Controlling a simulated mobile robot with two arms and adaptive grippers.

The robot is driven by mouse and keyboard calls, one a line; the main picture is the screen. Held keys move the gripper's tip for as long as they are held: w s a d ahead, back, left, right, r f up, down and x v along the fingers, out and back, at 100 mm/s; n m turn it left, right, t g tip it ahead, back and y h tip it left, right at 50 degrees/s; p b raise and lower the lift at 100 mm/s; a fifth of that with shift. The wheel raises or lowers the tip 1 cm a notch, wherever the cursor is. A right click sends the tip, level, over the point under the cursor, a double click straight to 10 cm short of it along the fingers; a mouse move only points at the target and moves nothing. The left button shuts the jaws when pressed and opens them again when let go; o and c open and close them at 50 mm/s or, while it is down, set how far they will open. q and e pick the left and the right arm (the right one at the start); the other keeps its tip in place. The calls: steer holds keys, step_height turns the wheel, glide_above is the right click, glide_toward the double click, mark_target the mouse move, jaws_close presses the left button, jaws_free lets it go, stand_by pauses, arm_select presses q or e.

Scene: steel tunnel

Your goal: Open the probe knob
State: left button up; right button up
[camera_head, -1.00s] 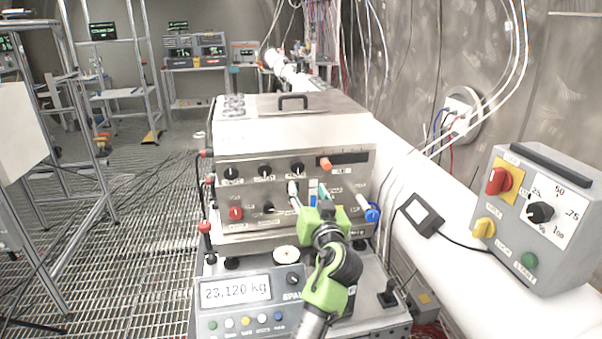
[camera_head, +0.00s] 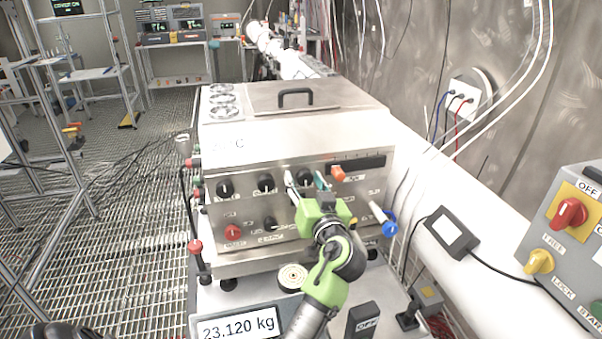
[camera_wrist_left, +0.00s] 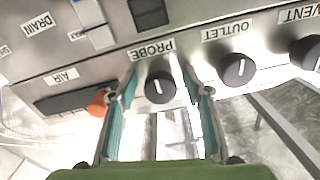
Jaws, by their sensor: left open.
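The probe knob (camera_wrist_left: 160,87) is round and black with a white pointer line, under a PROBE label in the left wrist view, where the labels look upside down. Its line runs roughly up and down there. In the head view the probe knob (camera_head: 304,176) is the rightmost of the upper row on the steel front panel and is partly covered by my fingers. My left gripper (camera_wrist_left: 160,94) is open, one teal-padded finger on each side of the knob, with gaps showing. It also shows in the head view (camera_head: 307,184). My right gripper is not in view.
The outlet knob (camera_wrist_left: 238,70) and vent knob (camera_wrist_left: 306,52) sit beside it. An orange slider (camera_wrist_left: 99,102) is close to one finger. A scale display (camera_head: 239,326) reads 23.120 kg below. A grey control box (camera_head: 570,235) stands at the right.

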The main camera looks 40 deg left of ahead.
arm_select(q)
steer(key=shift+s+d+r, duration=0.1)
steer(key=shift+d, duration=0.1)
steer(key=c, duration=1.1)
steer(key=m, duration=0.4)
steer(key=shift+s+r+m+p, duration=0.1)
steer(key=shift+m+p, duration=0.2)
steer(key=shift+m, duration=0.1)
steer(key=o, duration=1.1)
steer(key=shift+c, duration=0.2)
steer(key=shift+o, duration=0.2)
steer(key=shift+a, duration=0.15)
